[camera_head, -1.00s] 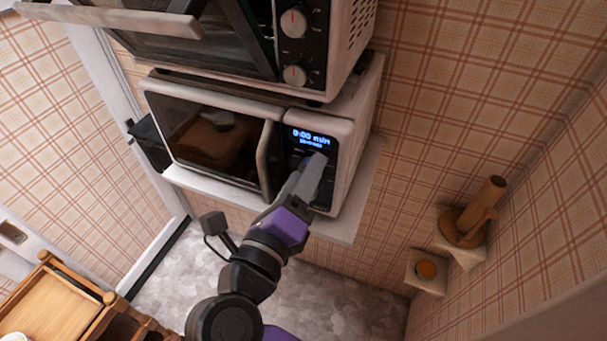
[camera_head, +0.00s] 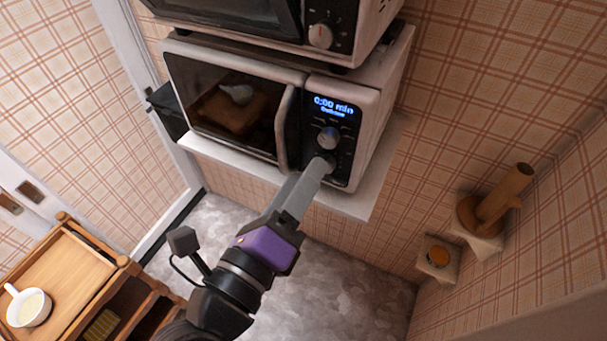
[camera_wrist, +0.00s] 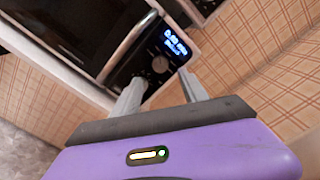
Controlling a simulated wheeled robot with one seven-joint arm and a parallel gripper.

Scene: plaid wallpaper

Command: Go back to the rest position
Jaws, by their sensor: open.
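My gripper (camera_head: 318,165) is in front of the control panel of a white microwave (camera_head: 367,130), just below its upper dial (camera_head: 328,138). In the wrist view the two grey fingers (camera_wrist: 162,88) stand apart with nothing between them, and the dial (camera_wrist: 160,65) shows beyond them. I cannot tell whether a fingertip touches the panel. The microwave door is shut and its lit display (camera_head: 334,106) shows a zero time.
A toaster oven (camera_head: 300,25) stands on the microwave. A wooden cart (camera_head: 65,270) with a white cup (camera_head: 28,307) is at lower left. Small wall shelves (camera_head: 478,240) hold a wooden stand (camera_head: 500,195) and a small orange-topped item (camera_head: 438,256). Floor below is clear.

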